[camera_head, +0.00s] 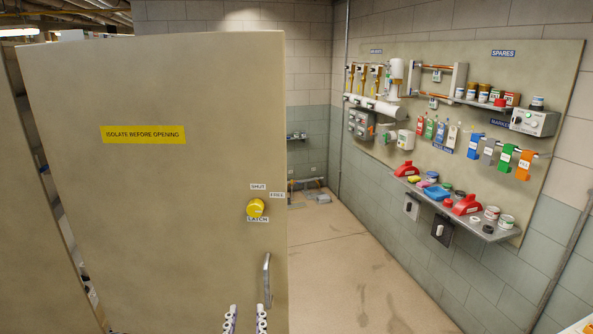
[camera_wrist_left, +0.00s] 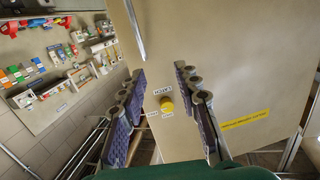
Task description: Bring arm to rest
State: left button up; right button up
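My left gripper (camera_head: 246,314) shows at the bottom of the head view, with its two fingers apart and pointing up, just below the metal handle (camera_head: 267,280) of a large beige door (camera_head: 150,210). In the left wrist view the fingers (camera_wrist_left: 163,90) stand wide apart with nothing between them touching either pad. The door's yellow latch knob (camera_head: 255,208) shows beyond the gap, and in the left wrist view the knob (camera_wrist_left: 166,104) appears between the fingers. Whether a finger touches the door is unclear. My right gripper is in neither view.
The door carries a yellow warning label (camera_head: 143,134). A wall board (camera_head: 540,75) on the right holds valves, tags and tools, with a shelf (camera_head: 497,233) of small containers below. Floor (camera_head: 345,275) between door and wall looks clear.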

pick_arm(q)
jog(key=s+a+f+g+y+b, duration=0.1)
jog(key=a+f+g+b, duration=0.2)
jog(key=a+f, duration=0.35)
jog(key=s+a+f+g+y+b, duration=0.1)
jog(key=a+f+g+b, duration=0.2)
jog(key=f, duration=0.7)
jog(key=s+f+g+h+b, duration=0.1)
jog(key=s+f+g+b, duration=0.1)
jog(key=f+b, duration=0.2)
jog(key=s+d+f+g+h+b, duration=0.1)
jog(key=s+f+g+h+b, duration=0.1)
jog(key=f, duration=0.9)
jog(key=shift+s+m+b, duration=0.4)
jog(key=shift+s+b, duration=0.4)
jog(key=shift+b, duration=0.3)
jog(key=shift+d, duration=0.1)
